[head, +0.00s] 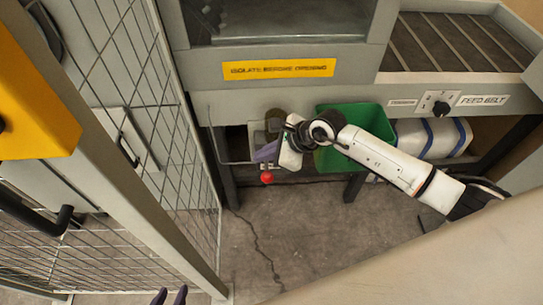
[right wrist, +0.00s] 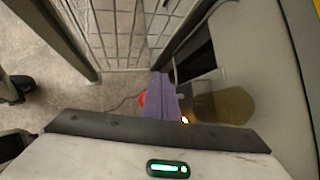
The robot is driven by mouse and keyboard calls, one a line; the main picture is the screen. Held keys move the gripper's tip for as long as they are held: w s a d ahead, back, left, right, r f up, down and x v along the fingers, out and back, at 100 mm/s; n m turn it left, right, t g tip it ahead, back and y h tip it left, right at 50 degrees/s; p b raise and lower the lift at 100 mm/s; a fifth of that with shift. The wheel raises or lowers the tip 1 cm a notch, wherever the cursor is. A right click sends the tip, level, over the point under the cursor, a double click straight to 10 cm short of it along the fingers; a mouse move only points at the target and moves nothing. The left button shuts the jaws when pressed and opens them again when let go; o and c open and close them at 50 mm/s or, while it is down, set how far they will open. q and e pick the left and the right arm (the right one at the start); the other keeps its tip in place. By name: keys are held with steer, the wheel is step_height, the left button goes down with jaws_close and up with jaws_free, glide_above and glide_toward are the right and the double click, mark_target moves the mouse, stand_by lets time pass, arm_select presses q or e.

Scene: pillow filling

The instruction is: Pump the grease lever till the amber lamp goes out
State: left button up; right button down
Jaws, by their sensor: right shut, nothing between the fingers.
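The grease lever's red ball knob (head: 267,177) shows low under the machine, just below my right gripper (head: 264,153). In the right wrist view the knob (right wrist: 142,98) peeks out left of my purple fingers (right wrist: 162,97), which hide the rest of it. Those fingers are shut with nothing between them; I cannot tell whether they touch the lever. A grey pump unit (head: 257,133) is partly hidden behind my right wrist.
A green bin (head: 342,116) and a white roll with blue bands (head: 434,137) stand under the machine, behind my right arm. A mesh guard door (head: 130,70) stands at left. A feed belt (head: 455,42) is at upper right. The concrete floor (head: 270,235) in front is clear.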

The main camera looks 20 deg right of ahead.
steer(key=s+a+r+m+t+y, duration=0.2)
steer(key=s+a+r+m+y, duration=0.15)
steer(key=a+m, duration=0.3)
steer(key=s+a+r+m+t+y, duration=0.25)
steer(key=a+m+y, duration=0.2)
steer(key=m, duration=0.25)
steer(key=s+d+f+m+t+h, duration=0.25)
steer(key=d+m+h, duration=0.25)
steer(key=m, duration=0.6)
steer(key=s+d+f+m+t+h, duration=0.1)
steer(key=s+d+f+m+h, duration=0.4)
steer(key=m, duration=0.7)
steer(key=s+d+f+m+g+h, duration=0.1)
steer(key=s+d+f+m+g, duration=0.2)
steer(key=s+f+m+g, duration=0.2)
steer(key=s+f+m, duration=0.3)
steer(key=s+m, duration=0.2)
steer(key=s, duration=0.1)
steer(key=shift+s+d+f, duration=0.15)
steer(key=shift+d+f, duration=0.05)
steer(key=shift+f, duration=0.15)
